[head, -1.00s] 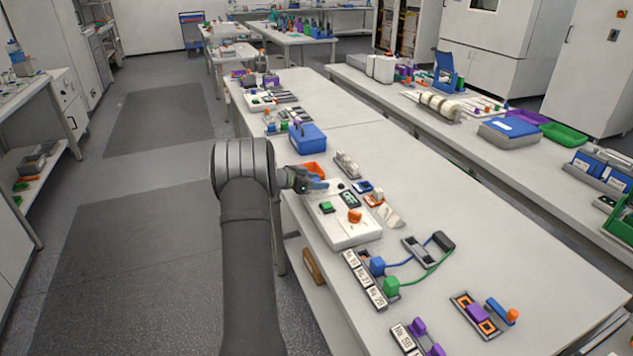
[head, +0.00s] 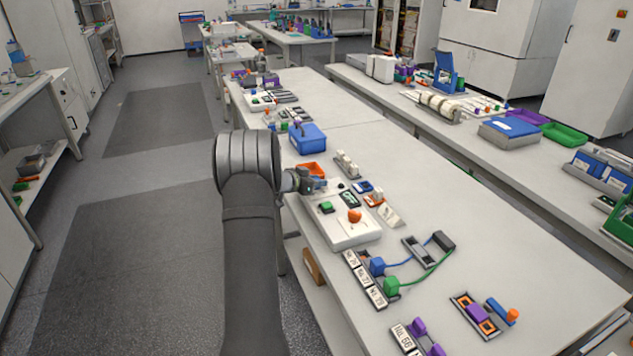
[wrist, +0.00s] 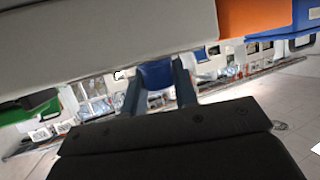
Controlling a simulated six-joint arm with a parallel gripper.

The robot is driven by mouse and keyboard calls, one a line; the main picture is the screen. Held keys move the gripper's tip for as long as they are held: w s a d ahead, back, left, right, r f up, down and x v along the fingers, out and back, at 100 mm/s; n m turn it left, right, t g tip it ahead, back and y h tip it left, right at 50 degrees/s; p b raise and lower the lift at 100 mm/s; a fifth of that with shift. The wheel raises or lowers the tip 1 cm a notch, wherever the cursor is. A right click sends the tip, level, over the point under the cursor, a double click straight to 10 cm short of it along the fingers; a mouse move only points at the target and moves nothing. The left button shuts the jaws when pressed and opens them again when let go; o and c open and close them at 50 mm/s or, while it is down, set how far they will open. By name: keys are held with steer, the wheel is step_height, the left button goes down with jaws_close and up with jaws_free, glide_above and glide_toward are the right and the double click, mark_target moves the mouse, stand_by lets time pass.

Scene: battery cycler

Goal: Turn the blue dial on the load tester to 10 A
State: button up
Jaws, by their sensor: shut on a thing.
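The load tester (head: 345,238) is a white box on the near left edge of the long bench. Its top carries a green square button (head: 326,207), a dark display (head: 349,200) and an orange knob (head: 355,215). My gripper (head: 316,184) is at the tester's far end in the head view and covers the blue dial there. In the wrist view, my gripper (wrist: 157,88) has its two dark fingers on either side of the blue dial (wrist: 157,74) and is shut on it. The dial's pointer and scale cannot be read.
An orange tray (head: 311,171) and a blue box (head: 307,139) stand just beyond the tester. A grey block with white pegs (head: 347,165) and small blue and orange parts lie right of it. Bare bench lies farther right.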

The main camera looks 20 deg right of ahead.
steer(key=n+t+y, duration=0.2)
steer(key=n+t, duration=0.2)
steer(key=shift+n+t+y, duration=0.5)
steer(key=shift+n+y, duration=0.1)
steer(key=shift+y, duration=0.1)
steer(key=shift+n+t+y, duration=0.6)
steer(key=shift+n, duration=0.1)
steer(key=shift+r, duration=0.1)
steer(key=o, duration=1)
steer(key=shift+s+a, duration=0.1)
steer(key=v, duration=1.7)
steer(key=shift+r, duration=0.1)
